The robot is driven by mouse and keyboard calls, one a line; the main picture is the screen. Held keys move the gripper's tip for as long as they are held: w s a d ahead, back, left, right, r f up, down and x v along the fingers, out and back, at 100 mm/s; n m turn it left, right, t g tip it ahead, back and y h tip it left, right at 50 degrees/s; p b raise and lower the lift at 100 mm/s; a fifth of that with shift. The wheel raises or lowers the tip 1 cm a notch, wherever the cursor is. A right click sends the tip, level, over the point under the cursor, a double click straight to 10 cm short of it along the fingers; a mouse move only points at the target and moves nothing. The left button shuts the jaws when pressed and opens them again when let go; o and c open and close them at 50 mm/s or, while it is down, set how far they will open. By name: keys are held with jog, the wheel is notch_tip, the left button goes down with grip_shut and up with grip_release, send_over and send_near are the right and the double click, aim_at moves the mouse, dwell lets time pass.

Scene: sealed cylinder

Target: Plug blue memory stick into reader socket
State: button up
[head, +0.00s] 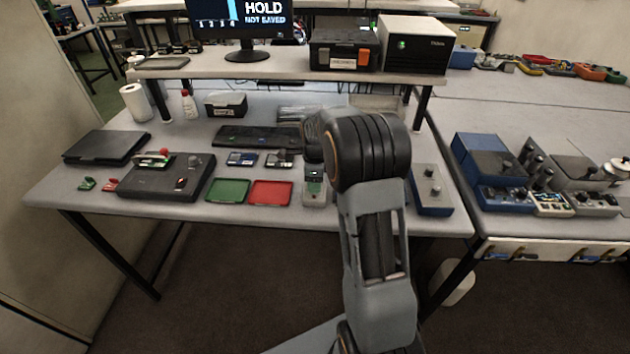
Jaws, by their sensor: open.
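My gripper (314,168) is small and dark at the end of my arm, left of the big black elbow joint. It points down over a narrow grey device (315,197) with a small dark display, and its fingertips are hard to make out. It is open, and I see nothing held in it. I cannot make out the blue memory stick for certain. A black box (140,183) with a red knob stands at left. I cannot tell which device has the reader socket.
A green tray (228,190) and a red tray (270,192) lie near the front edge. A black keyboard (258,137) lies behind. A grey-blue box (430,188) stands right of my arm. A closed laptop (105,147) is far left. A monitor (240,22) reads "HOLD NOT SAVED".

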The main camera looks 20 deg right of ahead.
notch_tip(320, 180, up, 14)
dwell(0.7)
jog(key=shift+f, duration=0.1)
dwell(0.4)
jog(key=s+a+f+n+t, duration=0.1)
jog(key=s+a+n, duration=0.4)
jog(key=s+n, duration=0.6)
jog(key=s+a+f+n+t, duration=0.2)
jog(key=s+a+n, duration=0.3)
jog(key=s+n, duration=0.6)
jog(key=shift+a+n+t, duration=0.35)
jog(key=shift+n+t, duration=0.15)
jog(key=shift+n, duration=0.5)
